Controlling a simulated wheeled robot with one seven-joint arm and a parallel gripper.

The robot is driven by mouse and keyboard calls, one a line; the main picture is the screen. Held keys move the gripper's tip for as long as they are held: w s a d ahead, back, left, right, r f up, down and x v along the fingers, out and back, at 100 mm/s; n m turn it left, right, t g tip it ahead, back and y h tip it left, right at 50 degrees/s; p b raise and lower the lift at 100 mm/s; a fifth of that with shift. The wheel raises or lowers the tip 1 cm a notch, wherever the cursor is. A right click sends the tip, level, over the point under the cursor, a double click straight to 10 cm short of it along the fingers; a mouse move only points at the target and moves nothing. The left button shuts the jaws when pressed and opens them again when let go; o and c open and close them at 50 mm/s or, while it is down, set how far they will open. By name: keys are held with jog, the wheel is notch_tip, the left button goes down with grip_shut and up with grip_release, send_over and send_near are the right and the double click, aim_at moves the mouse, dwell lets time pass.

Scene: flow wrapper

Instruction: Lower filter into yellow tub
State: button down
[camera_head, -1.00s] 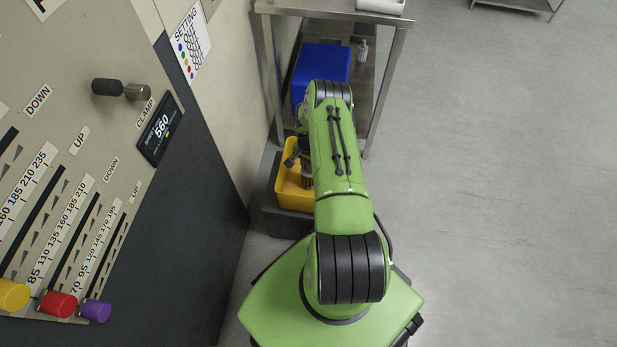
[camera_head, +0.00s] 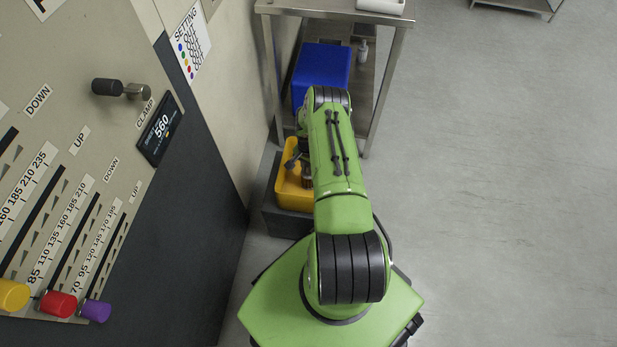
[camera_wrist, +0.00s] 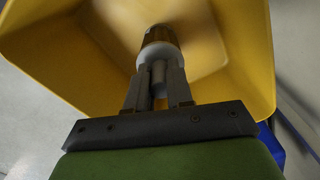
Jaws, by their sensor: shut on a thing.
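The yellow tub (camera_head: 287,191) sits on a dark grey block beside the machine, partly hidden behind my green arm in the head view. In the wrist view the tub (camera_wrist: 75,62) fills most of the picture, with its sloping walls around the filter. My gripper (camera_wrist: 158,80) is shut on the filter (camera_wrist: 158,50), a round piece with a pale collar and a brownish far end. The filter is within the tub's outline; I cannot tell whether its end touches the floor. In the head view a small part of the filter (camera_head: 308,181) shows beside my arm.
A dark grey block (camera_head: 284,223) supports the tub. A blue bin (camera_head: 322,68) and a small bottle (camera_head: 363,50) stand on the lower shelf of a metal table (camera_head: 398,50) behind. The machine panel (camera_head: 90,130) stands left. Open floor (camera_head: 490,190) lies right.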

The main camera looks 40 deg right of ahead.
jog(key=c, duration=0.9)
grip_release()
jog(key=shift+r, duration=0.15)
notch_tip(320, 180, up, 16)
jog(key=p, duration=0.5)
jog(key=shift+f, duration=0.25)
